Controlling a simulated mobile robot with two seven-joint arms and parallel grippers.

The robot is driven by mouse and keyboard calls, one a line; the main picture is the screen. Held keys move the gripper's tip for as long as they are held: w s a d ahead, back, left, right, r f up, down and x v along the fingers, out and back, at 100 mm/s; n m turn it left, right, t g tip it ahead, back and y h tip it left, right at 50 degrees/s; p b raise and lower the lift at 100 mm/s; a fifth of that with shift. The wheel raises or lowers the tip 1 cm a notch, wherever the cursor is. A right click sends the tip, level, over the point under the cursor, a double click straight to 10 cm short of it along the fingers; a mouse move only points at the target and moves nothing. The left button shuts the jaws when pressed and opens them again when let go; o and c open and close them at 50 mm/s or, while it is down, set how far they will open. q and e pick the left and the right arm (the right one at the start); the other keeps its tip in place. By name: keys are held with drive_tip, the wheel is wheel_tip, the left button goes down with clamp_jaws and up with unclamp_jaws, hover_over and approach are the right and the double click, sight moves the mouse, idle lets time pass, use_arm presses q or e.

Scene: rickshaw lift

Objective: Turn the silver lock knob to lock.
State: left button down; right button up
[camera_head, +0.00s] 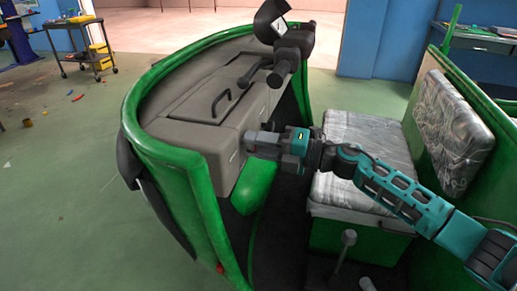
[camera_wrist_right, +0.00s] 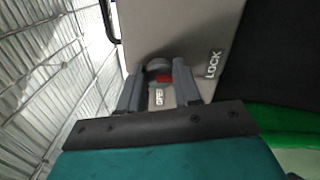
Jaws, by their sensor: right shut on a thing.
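My right gripper (camera_head: 250,138) reaches in from the right, its fingertips against the grey dashboard panel (camera_head: 205,137). In the right wrist view my right gripper (camera_wrist_right: 160,74) has one finger on each side of the silver lock knob (camera_wrist_right: 158,64) and is shut on it. Only the knob's rounded top shows between the fingers, with a small red mark just below it. The panel carries an OPEN label below the knob and a LOCK label (camera_wrist_right: 213,64) to its right. In the head view the gripper hides the knob. My left gripper is not in view.
The green rickshaw body (camera_head: 170,165) curves around the dashboard. A black handle (camera_head: 221,103) is on the dashboard lid, and dark handlebars (camera_head: 290,50) stand behind. A grey seat (camera_head: 365,145) lies under my right arm. A tool cart (camera_head: 78,45) stands far left.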

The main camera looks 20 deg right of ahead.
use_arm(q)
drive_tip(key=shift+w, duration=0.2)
use_arm(e)
drive_tip(key=shift+n, duration=0.4)
drive_tip(key=o, duration=1.1)
drive_tip(key=shift+c, duration=0.2)
use_arm(q)
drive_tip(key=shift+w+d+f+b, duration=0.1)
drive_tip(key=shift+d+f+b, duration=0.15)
drive_tip(key=shift+b, duration=0.5)
use_arm(e)
drive_tip(key=v, duration=1.3)
